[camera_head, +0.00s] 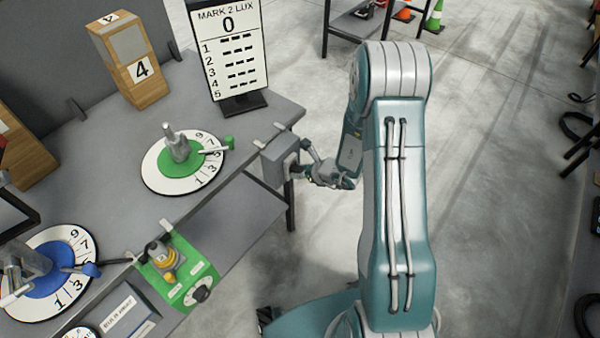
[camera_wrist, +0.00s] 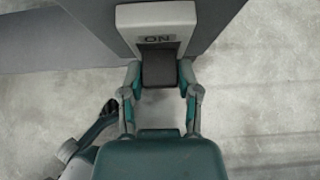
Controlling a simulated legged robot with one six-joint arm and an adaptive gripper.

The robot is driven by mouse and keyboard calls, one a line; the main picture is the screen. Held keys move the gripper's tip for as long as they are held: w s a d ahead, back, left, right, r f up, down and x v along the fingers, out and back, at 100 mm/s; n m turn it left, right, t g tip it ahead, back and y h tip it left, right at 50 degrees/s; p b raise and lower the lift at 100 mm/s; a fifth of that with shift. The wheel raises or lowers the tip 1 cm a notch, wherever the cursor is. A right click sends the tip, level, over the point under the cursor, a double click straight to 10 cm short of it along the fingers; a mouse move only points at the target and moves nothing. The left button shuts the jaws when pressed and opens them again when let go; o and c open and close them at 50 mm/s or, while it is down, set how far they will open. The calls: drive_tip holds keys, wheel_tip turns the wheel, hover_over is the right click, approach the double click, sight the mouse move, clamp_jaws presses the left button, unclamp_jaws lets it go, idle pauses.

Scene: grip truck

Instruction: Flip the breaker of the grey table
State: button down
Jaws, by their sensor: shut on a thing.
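The grey table (camera_head: 235,210) fills the left of the head view. The breaker (camera_head: 276,160) is a grey box fixed at the table's right edge. In the wrist view its light housing (camera_wrist: 157,22) carries the label "ON" above a dark lever (camera_wrist: 159,70). My gripper (camera_head: 297,172) is at the breaker's right side. In the wrist view my gripper (camera_wrist: 160,85) has its two fingers on either side of the dark lever, shut on it. The lever's exact position is hard to tell in the head view.
A green-centred dial (camera_head: 158,172) and a blue-centred dial (camera_head: 75,240) lie on the table. A green control panel (camera_head: 180,272) sits at its front edge. A "MARK 2 LUX" sign (camera_head: 228,50) and a wooden block marked 4 (camera_head: 127,60) stand behind.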

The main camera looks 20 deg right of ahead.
drive_tip(key=shift+w+a+r+g+h, duration=0.1)
drive_tip(key=shift+w+r+g+h, duration=0.15)
drive_tip(key=shift+g+h, duration=0.3)
drive_tip(key=shift+w+a+r+g+h, duration=0.15)
drive_tip(key=shift+r+g+h, duration=0.2)
drive_tip(key=shift+g, duration=0.3)
drive_tip(key=shift+d+g+h, duration=0.1)
drive_tip(key=shift+g+h, duration=0.2)
drive_tip(key=shift+c, duration=1.6)
unclamp_jaws()
drive_tip(key=shift+s, duration=0.1)
drive_tip(key=v, duration=1.1)
drive_tip(key=shift+d+r, duration=0.2)
drive_tip(key=shift+r, duration=0.1)
drive_tip(key=shift+s, duration=0.1)
